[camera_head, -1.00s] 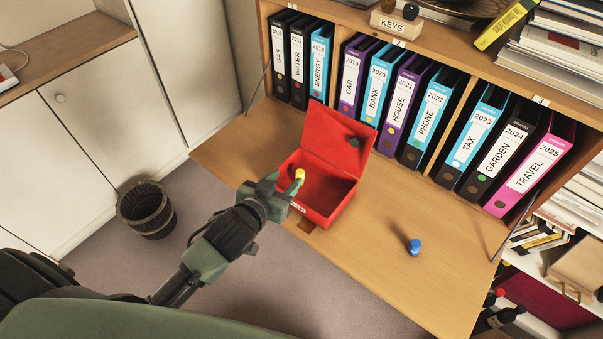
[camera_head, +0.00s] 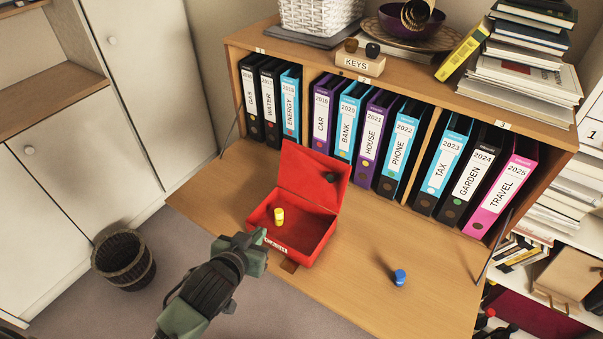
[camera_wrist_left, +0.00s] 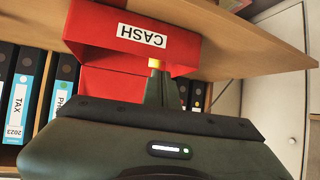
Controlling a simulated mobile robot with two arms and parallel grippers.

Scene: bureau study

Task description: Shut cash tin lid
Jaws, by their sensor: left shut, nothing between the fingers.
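The red cash tin (camera_head: 318,246) stands open on the wooden flap. Its lid (camera_head: 314,178) is raised and leans back toward the binders. A small yellow peg-like object (camera_head: 279,216) is inside the tin at its left side. My left gripper (camera_head: 257,243) is shut and empty, just outside the tin's front left corner. In the left wrist view, the tin's front with a CASH label (camera_wrist_left: 142,36) is close ahead, and the narrow shut fingers (camera_wrist_left: 156,85) point at it. My right gripper is not in view.
A small blue object (camera_head: 400,277) stands on the flap (camera_head: 365,265) to the right of the tin. A row of binders (camera_head: 362,140) stands behind the lid.

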